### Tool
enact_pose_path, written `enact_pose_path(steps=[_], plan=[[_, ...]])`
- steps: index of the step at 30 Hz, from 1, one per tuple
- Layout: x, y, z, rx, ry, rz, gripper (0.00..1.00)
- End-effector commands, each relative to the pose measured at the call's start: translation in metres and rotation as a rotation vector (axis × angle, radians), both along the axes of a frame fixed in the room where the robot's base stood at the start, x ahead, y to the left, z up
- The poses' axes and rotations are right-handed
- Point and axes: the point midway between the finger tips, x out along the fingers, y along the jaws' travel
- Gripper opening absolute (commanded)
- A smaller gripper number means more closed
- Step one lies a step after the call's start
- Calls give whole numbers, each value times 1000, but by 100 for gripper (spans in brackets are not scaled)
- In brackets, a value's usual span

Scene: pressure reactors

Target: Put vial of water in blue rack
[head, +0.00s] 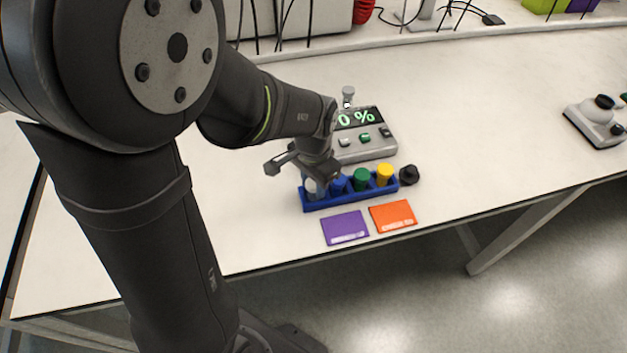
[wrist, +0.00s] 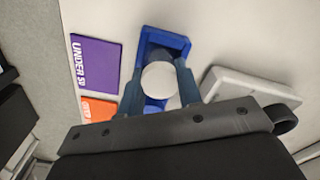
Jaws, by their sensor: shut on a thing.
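The blue rack (head: 345,199) stands on the table, and its end also shows in the wrist view (wrist: 180,42). My gripper (wrist: 159,84) is shut on a vial with a round white cap (wrist: 160,77), one finger on each side. In the head view my gripper (head: 306,168) is at the rack's left end, and the pale vial (head: 314,187) shows below it. The vial is at the rack's left end; whether it is seated in a hole is hidden. Blue (head: 338,184), green (head: 362,179) and yellow (head: 384,175) capped vials stand in the rack.
A black-capped item (head: 409,175) stands just right of the rack. Purple (head: 345,227) and orange (head: 393,216) cards lie in front. A grey device with a "0 %" display (head: 366,137) stands close behind the rack. Table to the right is clear up to another device (head: 595,122).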

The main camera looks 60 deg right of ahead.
Motion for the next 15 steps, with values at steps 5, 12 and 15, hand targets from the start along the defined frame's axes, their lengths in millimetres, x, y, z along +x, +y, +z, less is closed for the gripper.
enact_pose_path(steps=[5,12,15], plan=[[0,0,-1,0,0,0,6],[0,0,-3,-1,0,0,6],[0,0,-5,-1,0,0,6]])
